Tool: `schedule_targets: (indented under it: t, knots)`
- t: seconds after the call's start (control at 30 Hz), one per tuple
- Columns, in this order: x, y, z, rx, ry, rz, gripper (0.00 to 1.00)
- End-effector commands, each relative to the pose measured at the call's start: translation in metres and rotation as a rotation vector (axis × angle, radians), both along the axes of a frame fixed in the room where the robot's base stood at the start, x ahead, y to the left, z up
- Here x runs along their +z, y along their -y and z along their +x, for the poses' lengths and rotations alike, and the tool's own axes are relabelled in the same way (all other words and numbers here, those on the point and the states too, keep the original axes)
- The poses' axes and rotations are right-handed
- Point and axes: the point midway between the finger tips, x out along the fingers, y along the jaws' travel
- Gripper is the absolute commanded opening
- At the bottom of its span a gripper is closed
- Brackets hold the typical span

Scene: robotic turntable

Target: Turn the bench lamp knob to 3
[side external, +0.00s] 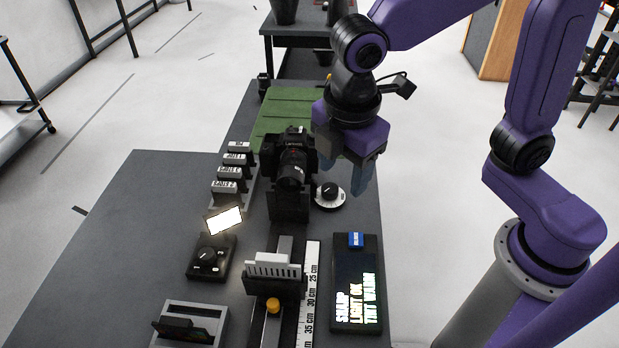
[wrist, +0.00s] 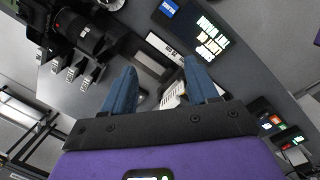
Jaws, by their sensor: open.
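The bench lamp, a lit white panel (side external: 225,220) on a black base, stands left of the rail in the side view. Its black round knob (side external: 207,254) sits on that base with small white marks, too small to read. I cannot make out the lamp knob in the wrist view. My gripper (side external: 352,170) is open and empty, its blue fingers pointing down above the bench's right edge beside the camera. It is well up and right of the lamp. The open fingers also show in the wrist view (wrist: 158,72).
A black camera (side external: 290,165) stands mid-bench, with a second dial (side external: 330,193) right of it. A display (side external: 357,290) reads SHARP, LIGHT OK, TINT WARM. A rail carries a white card holder (side external: 273,266) with an orange knob. Labelled grey blocks (side external: 231,172) stand left of the camera.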

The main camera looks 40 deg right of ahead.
Motion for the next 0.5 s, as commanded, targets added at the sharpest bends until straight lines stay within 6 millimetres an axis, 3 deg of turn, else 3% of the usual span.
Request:
schedule_targets:
  t: [0.17, 0.27, 0.37, 0.5]
  knots:
    - [0.0, -0.002, 0.001, 0.005, 0.001, -0.001, 0.59]
    - [0.0, -0.013, 0.007, 0.043, 0.005, -0.012, 0.59]
    - [-0.001, -0.038, 0.02, 0.13, 0.016, -0.035, 0.59]
    - [-0.004, -0.089, 0.044, 0.315, 0.036, -0.091, 0.59]
